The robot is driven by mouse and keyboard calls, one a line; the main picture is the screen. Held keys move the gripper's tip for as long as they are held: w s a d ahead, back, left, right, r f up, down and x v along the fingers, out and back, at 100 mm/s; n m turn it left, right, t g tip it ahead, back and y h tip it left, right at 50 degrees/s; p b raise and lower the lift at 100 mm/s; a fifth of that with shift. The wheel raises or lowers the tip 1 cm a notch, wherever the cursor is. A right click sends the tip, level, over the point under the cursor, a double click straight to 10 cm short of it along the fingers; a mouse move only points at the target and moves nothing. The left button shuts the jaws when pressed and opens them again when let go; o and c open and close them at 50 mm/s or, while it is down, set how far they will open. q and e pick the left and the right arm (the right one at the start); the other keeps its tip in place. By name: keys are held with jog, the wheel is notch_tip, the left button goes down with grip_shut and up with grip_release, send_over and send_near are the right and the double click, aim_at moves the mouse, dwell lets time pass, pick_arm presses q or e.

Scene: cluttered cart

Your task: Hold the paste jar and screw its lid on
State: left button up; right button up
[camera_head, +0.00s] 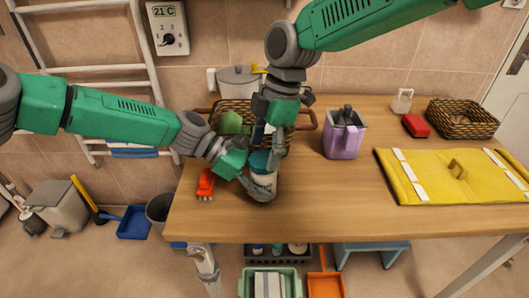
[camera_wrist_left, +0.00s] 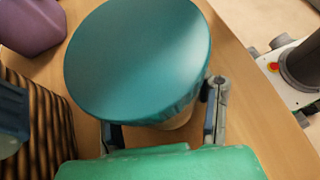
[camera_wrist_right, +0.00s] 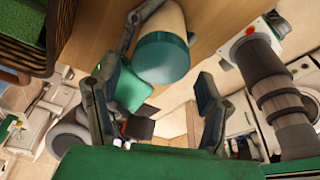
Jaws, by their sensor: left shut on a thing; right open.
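The paste jar (camera_head: 264,182) stands near the front left of the wooden table, white with a teal lid (camera_head: 261,161) on its top. My left gripper (camera_head: 258,187) is shut around the jar's body from the left. In the left wrist view the round lid (camera_wrist_left: 138,55) fills the middle and hides most of the jar. My right gripper (camera_head: 272,137) is open, pointing down, just above and behind the jar. The right wrist view shows the lid (camera_wrist_right: 163,57) beyond its spread fingers, apart from them. How tightly the lid sits cannot be told.
A wicker basket (camera_head: 228,106) stands behind the jar, close to my right gripper. An orange-red brush (camera_head: 206,183) lies left of the jar. A purple container (camera_head: 343,139) stands to the right, with a yellow folded cloth or bag (camera_head: 440,178) beyond. The table between them is clear.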

jog(key=shift+f, duration=0.1)
jog(key=shift+f, duration=1.2)
jog(key=c, duration=1)
jog(key=shift+o, duration=0.2)
